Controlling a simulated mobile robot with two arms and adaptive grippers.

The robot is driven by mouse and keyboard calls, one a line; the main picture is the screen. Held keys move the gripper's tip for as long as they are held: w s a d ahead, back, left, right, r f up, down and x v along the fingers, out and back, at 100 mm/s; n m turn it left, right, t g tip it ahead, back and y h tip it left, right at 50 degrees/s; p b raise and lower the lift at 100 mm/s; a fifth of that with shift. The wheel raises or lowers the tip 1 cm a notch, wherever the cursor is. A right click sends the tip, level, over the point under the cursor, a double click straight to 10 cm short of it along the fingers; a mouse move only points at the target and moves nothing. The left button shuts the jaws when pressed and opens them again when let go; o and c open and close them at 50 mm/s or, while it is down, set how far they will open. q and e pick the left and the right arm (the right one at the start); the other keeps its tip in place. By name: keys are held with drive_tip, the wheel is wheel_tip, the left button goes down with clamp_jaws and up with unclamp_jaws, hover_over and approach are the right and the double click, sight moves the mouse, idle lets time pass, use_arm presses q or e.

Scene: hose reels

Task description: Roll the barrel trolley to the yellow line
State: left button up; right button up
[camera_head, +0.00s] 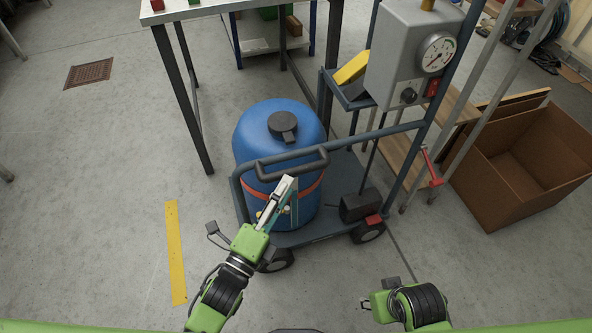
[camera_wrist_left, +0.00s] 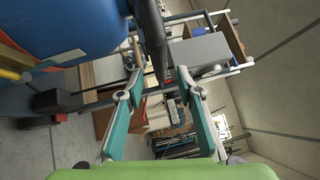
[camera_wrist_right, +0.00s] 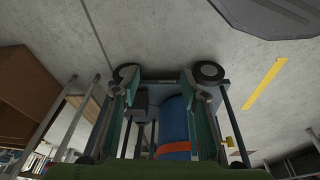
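The barrel trolley is a dark blue-grey cart (camera_head: 347,172) carrying a blue barrel (camera_head: 255,135) with a black cap and an orange strap. Its looped push handle (camera_head: 292,163) faces me. My left gripper (camera_head: 288,185) is at this handle; in the left wrist view the dark handle bar (camera_wrist_left: 155,45) runs between the spread fingers, with gaps beside it. The yellow line (camera_head: 175,250) lies on the floor left of the trolley and also shows in the right wrist view (camera_wrist_right: 264,82). My right gripper (camera_head: 368,303) is open and empty, low in front of the trolley.
A grey gauge box (camera_head: 405,55) stands on the trolley's right side. A brown open carton (camera_head: 490,190) and a red-handled metal frame (camera_head: 432,170) are close on the right. A table (camera_head: 205,8) stands behind. The floor around the yellow line is clear.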

sight(296, 171)
use_arm(q)
drive_tip(key=x, duration=0.6)
drive_tip(key=shift+w+d+b, duration=0.15)
drive_tip(key=shift+w+b, duration=0.1)
drive_tip(key=shift+b, duration=0.05)
use_arm(e)
drive_tip(key=shift+v, duration=1.2)
drive_tip(key=shift+w, duration=0.15)
use_arm(q)
clamp_jaws()
